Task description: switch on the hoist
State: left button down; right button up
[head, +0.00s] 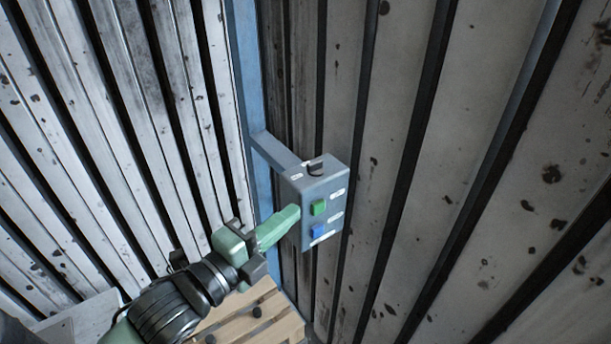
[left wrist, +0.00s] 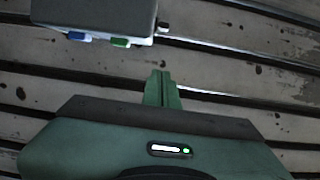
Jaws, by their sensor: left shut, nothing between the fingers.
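A grey control box (head: 330,191) hangs on a bracket in front of the ribbed wall. Its face carries a green button (head: 318,207) and, below it, a blue button (head: 318,230), with small white labels around them. A dark part sits on its top edge. My left gripper (head: 295,213) is shut and empty, with its tips at the left edge of the box in the head view. In the left wrist view the fingertips (left wrist: 162,76) are apart from the box (left wrist: 95,14), below the green button (left wrist: 121,42) and to its right. My right gripper is not in view.
A blue post (head: 244,80) with an arm holds the box. Ribbed, stained metal walls (head: 440,180) rise on both sides. A wooden pallet or crate (head: 255,315) lies below my left arm. The space right of the box is clear.

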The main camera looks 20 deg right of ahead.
aim_at(309, 185)
pick_arm(q)
jog(key=p+x, duration=0.3)
jog(key=x, duration=0.7)
jog(key=shift+w+d+r+p, duration=0.15)
jog(key=shift+d+r+p, duration=0.1)
jog(key=shift+p, duration=0.1)
jog(key=w, duration=0.1)
jog(key=w+a, duration=0.1)
jog(key=w+p, duration=0.1)
jog(key=shift+a+f, duration=0.2)
jog(key=shift+a, duration=0.15)
jog(key=shift+w+a, duration=0.15)
jog(key=shift+w, duration=0.15)
